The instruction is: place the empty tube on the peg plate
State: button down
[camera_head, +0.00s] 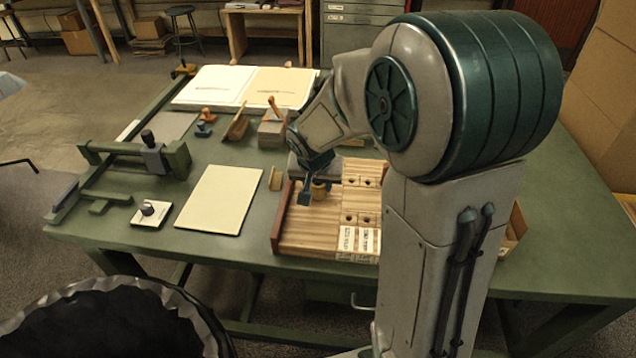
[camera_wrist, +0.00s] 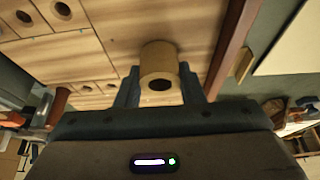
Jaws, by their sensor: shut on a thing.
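My gripper (camera_wrist: 160,92) is shut on a tan, hollow tube (camera_wrist: 160,64), which sits between the two fingers with its dark open end towards the camera. In the head view my gripper (camera_head: 313,190) and the tube (camera_head: 321,191) are over the left part of a wooden board with holes. I cannot tell whether the tube touches the board. A small white square plate with a dark upright peg, which looks like the peg plate (camera_head: 160,220), lies at the table's front left, well left of my gripper. The wrist view does not show it.
The wooden board (camera_head: 300,243) has a reddish-brown left rail (camera_head: 283,215) and several holes. A cream sheet (camera_head: 218,200) lies between board and plate. A green frame device (camera_head: 170,160) stands behind the plate. An open book (camera_head: 245,85) lies at the back.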

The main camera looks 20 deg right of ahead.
jog(key=shift+f, duration=0.15)
jog(key=c, duration=0.9)
grip_release()
jog(key=shift+c, duration=0.2)
jog(key=shift+r, duration=0.3)
jog(key=p+v, duration=0.2)
jog(key=v, duration=0.8)
jog(key=s+n+g+y, duration=0.1)
jog(key=s+n, duration=0.3)
jog(key=s, duration=1.3)
jog(key=shift+d+f+g+y, duration=0.4)
jog(key=shift+d+f+y, duration=0.05)
jog(key=shift+y, duration=0.05)
